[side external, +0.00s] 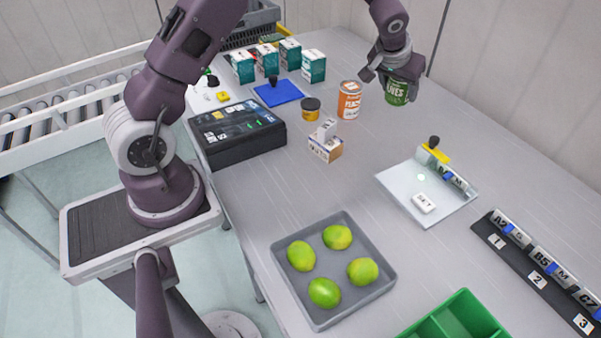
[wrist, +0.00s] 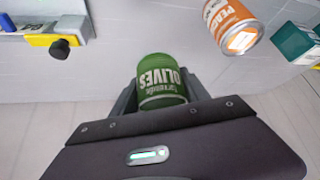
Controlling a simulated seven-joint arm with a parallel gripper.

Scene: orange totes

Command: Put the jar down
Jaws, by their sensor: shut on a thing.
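A green jar labelled "OLIVES" (side external: 397,92) is held in my gripper (side external: 388,74) at the far right side of the table in the side view. The jar is upright or nearly so. In the wrist view the green jar (wrist: 161,80) sits between the two dark fingers of my gripper (wrist: 165,95), which are shut on it. Its label faces the wrist camera. I cannot tell whether the jar's base touches the table.
A white board (side external: 405,190) lies nearer the camera. A grey tray (side external: 320,316) holds several limes. Bare table surrounds the jar's near side.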

